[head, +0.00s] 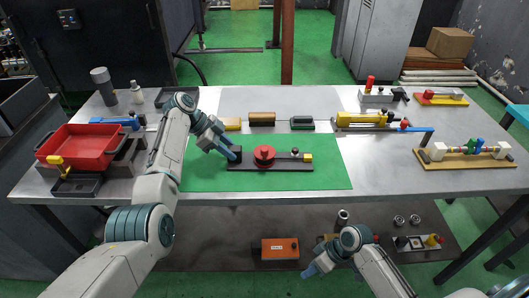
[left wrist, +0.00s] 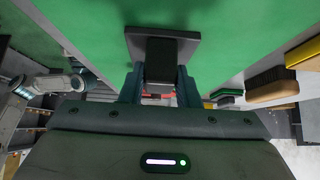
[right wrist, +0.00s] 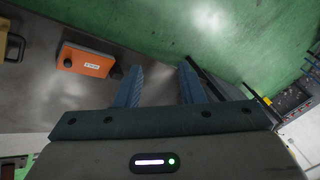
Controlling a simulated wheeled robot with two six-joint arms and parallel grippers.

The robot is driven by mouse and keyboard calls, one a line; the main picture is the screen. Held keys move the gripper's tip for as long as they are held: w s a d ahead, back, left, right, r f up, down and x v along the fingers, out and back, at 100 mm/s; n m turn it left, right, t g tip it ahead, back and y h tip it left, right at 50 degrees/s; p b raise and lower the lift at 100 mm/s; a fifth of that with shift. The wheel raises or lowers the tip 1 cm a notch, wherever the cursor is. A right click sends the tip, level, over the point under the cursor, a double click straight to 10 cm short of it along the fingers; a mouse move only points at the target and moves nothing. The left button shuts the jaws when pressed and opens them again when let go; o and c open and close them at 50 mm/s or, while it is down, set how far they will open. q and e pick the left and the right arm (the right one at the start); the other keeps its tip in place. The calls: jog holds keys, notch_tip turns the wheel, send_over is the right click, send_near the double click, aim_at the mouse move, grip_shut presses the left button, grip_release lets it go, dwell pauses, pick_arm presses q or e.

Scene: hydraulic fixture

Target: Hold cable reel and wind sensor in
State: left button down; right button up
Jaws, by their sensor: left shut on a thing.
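The cable reel fixture has a long dark base (head: 285,166) on the green mat, with a round red reel (head: 264,153) at its middle. A black upright block stands at its left end, and a yellow block (head: 307,157) and a small dark knob (head: 294,151) are at its right end. My left gripper (head: 233,154) is shut on the black block; in the left wrist view the block (left wrist: 160,62) sits between both fingers. My right gripper (head: 309,272) is in front of and below the table edge, open and empty; the right wrist view shows its fingers (right wrist: 160,82) apart.
A red tray (head: 82,146) stands at the left. Brushes (head: 262,119) and a yellow tool (head: 365,119) lie behind the mat (head: 335,178). A colourful fixture (head: 465,158) stands at the right. An orange box (head: 280,249) sits on the lower shelf. The mat's front is clear.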

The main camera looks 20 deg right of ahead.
jog(key=s+a+r+n+g+y, duration=0.15)
jog(key=r+n, duration=0.25)
jog(key=r, duration=0.6)
jog(key=s+a+r+n+g+h, duration=0.1)
jog(key=s+a+r+n, duration=0.3)
jog(key=r, duration=0.6)
jog(key=w+d+r, duration=0.1)
jog(key=w+r, duration=0.1)
jog(key=w, duration=0.4)
jog(key=w+d+r+t, duration=0.1)
jog(key=w+r, duration=0.2)
jog(key=w, duration=0.4)
jog(key=w+d+r+n+t, duration=0.1)
jog(key=w+r, duration=0.1)
jog(key=w, duration=0.4)
jog(key=shift+w+r, duration=0.15)
jog(key=shift+w, duration=0.25)
jog(key=t, duration=0.2)
send_near(267, 149)
jog(key=x, duration=0.2)
jog(key=shift+g, duration=0.25)
jog(key=shift+w+x, duration=0.1)
jog(key=shift+x, duration=1.7)
jog(key=shift+w+x, duration=0.15)
jog(key=shift+x, duration=1.6)
